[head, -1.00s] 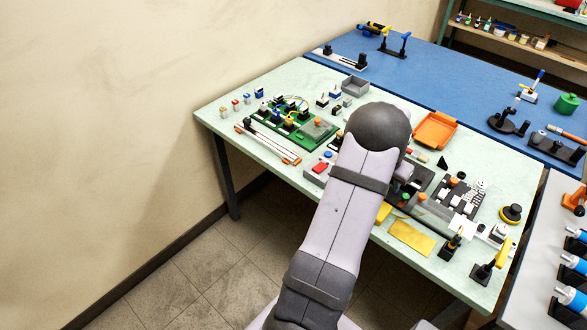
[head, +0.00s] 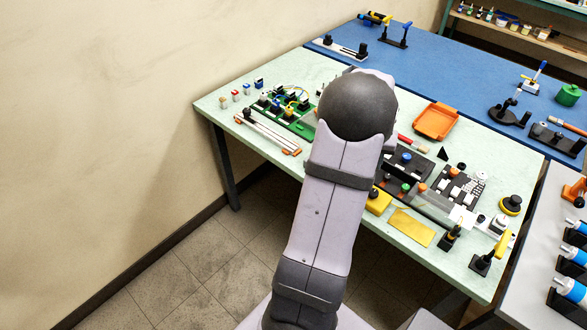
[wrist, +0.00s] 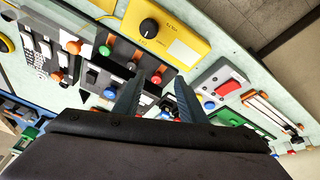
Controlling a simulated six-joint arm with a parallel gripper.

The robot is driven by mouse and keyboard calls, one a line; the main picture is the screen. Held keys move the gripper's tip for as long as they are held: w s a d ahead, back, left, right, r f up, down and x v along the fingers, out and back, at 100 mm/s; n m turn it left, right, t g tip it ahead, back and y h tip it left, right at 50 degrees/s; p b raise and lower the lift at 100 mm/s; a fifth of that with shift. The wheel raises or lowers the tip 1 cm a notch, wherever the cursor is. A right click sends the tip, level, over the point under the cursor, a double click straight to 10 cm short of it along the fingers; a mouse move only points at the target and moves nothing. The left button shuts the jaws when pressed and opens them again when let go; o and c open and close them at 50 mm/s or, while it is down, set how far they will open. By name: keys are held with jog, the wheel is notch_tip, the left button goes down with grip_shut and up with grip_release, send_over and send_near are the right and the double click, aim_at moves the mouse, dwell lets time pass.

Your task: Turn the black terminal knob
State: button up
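In the wrist view, my gripper (wrist: 157,86) is open, with its two dark fingers apart and nothing seen held between them. It hangs over the panels. A black dial knob (wrist: 149,28) stands on a yellow box (wrist: 170,35) beyond the fingertips. I cannot tell which dark part is the black terminal knob. In the head view my arm hides the gripper.
A grey unit with a red switch (wrist: 228,88) lies right of the fingers in the wrist view. In the head view, an orange tray (head: 436,121) stands behind, and a green board (head: 290,118) lies left. A yellow plate (head: 411,227) lies near the front edge.

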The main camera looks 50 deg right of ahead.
jog(key=w+a+r+n+y, duration=0.1)
jog(key=w+a+n, duration=1.1)
jog(key=a+n, duration=0.3)
jog(key=shift+w+a+r+n+g+y, duration=0.3)
jog(key=shift+w+a+n, duration=0.1)
jog(key=shift+a, duration=0.9)
jog(key=shift+m, duration=0.3)
jog(key=s+a+f+m+g+y, duration=0.1)
jog(key=s+a+f+m, duration=0.1)
jog(key=s+a+m, duration=0.35)
jog(key=s+a+f+m+y, duration=0.2)
jog(key=a+f+m, duration=0.1)
jog(key=a, duration=0.5)
jog(key=a+r+n, duration=0.2)
jog(key=a+n, duration=0.1)
jog(key=a, duration=0.5)
jog(key=a+r+n+t, duration=0.1)
jog(key=a+r+n, duration=0.1)
jog(key=a, duration=0.7)
jog(key=shift+w+a+n+h, duration=0.25)
jog(key=shift+a+n+h, duration=0.05)
jog(key=shift+n, duration=0.45)
